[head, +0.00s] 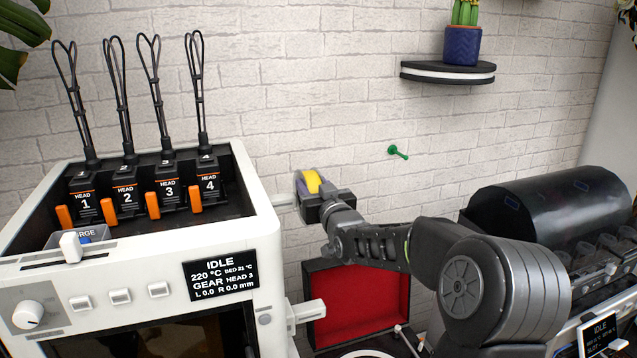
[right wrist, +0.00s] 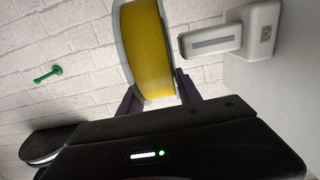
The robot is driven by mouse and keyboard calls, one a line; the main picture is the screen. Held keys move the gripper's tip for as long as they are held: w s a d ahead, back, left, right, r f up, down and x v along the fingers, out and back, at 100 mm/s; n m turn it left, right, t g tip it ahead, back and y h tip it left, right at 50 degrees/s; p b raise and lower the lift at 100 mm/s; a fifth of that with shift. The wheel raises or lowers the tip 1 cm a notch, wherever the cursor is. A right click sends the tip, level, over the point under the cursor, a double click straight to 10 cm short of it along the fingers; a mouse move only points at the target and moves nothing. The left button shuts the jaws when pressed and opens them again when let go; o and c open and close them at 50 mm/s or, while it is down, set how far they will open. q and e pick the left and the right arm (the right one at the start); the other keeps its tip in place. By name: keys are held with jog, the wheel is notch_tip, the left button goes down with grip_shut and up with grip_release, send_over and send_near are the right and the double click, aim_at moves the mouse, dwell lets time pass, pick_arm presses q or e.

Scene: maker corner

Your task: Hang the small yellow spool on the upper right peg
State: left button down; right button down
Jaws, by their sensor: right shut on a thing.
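The small yellow spool (head: 312,181) has a pale purple-grey rim and is held up in front of the brick wall, right of the white printer. My right gripper (head: 318,193) is shut on it; in the right wrist view the yellow spool (right wrist: 146,45) sits between the dark fingers (right wrist: 158,97). A green peg (head: 398,152) sticks out of the wall to the right of the spool and a little higher, bare. It also shows in the right wrist view (right wrist: 47,75), apart from the spool. My left gripper is not in view.
The white printer (head: 265,235) with several tool heads fills the left. A white bracket (head: 283,199) sticks out beside the spool, another (head: 306,312) lower. A red-lined box (head: 345,300) lies below. A shelf (head: 447,78) with a cactus pot (head: 462,46) hangs above the peg.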

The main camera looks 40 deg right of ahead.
aim_at(287, 194)
jog(key=w+a, duration=0.2)
jog(key=a, duration=0.4)
jog(key=shift+f, duration=0.2)
dwell(0.4)
dwell(0.5)
jog(key=c, duration=0.8)
grip_release()
jog(key=shift+o, duration=0.3)
jog(key=shift+f, duration=0.15)
